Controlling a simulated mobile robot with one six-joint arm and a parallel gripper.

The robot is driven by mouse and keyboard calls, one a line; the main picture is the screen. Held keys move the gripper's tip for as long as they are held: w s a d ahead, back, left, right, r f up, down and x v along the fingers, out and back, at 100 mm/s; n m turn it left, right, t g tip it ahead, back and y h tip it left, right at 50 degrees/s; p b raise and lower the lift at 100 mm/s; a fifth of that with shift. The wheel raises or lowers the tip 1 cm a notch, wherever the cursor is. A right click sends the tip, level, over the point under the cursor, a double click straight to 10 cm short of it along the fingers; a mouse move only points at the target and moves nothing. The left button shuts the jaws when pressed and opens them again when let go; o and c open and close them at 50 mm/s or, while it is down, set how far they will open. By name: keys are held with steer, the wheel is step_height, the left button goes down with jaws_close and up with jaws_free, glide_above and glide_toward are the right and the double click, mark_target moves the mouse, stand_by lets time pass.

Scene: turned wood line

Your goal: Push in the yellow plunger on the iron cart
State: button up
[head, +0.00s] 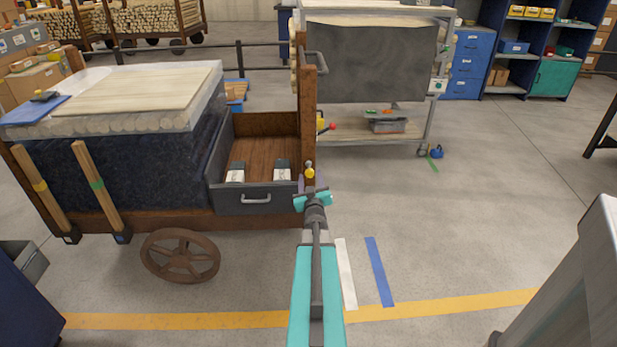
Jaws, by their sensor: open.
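The yellow plunger (310,173) sits low on the brown upright post at the right end of the iron cart (160,222). It has a small pale tip above it. My gripper (312,194) is at the end of my teal arm, just below and in front of the plunger in the picture. Its jaws are open and appear empty. A small gap seems to show between it and the plunger, but I cannot tell the depth. The lower part of the post is hidden behind my gripper.
The cart's dark drawer (256,204) stands open left of my gripper, with two pale blocks inside. Two wooden handles lean on the cart's left side. A grey trolley (360,135) stands behind. The floor (480,220) to the right is clear. A pale grey structure (575,285) fills the lower right.

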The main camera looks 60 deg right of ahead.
steer(key=shift+x, duration=1.15)
jaws_close()
